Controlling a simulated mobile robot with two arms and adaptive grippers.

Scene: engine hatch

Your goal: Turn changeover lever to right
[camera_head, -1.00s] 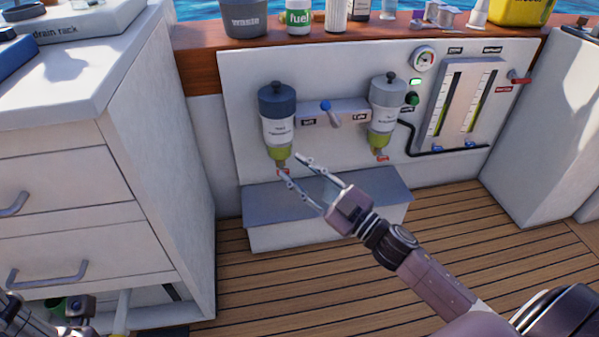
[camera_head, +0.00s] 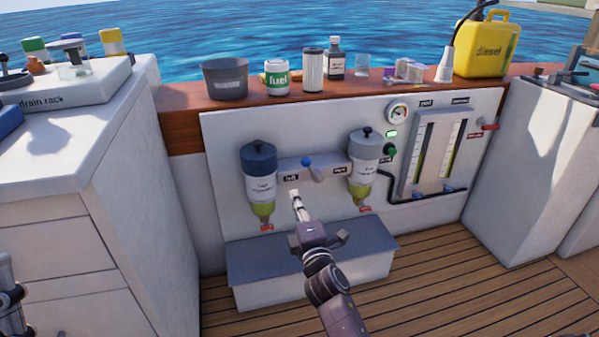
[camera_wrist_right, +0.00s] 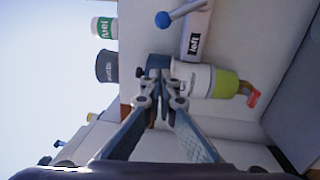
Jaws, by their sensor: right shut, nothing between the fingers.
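The changeover lever (camera_head: 306,162) has a blue ball knob on a grey arm. It sits on a grey bracket (camera_head: 290,169) between two filter bowls, with its knob leaning up and left. The knob (camera_wrist_right: 162,18) and the "left" label (camera_wrist_right: 195,45) also show at the top of the right wrist view. My right gripper (camera_head: 295,196) is shut and empty, below and slightly left of the lever, apart from it in the picture. Its fingertips (camera_wrist_right: 160,82) point toward the left filter in the wrist view. My left gripper (camera_head: 12,298) shows only partly at the lower left edge.
The left filter (camera_head: 261,180) and right filter (camera_head: 363,165) flank the lever. A grey-topped step (camera_head: 250,262) stands below. Gauge tubes (camera_head: 437,150) are to the right.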

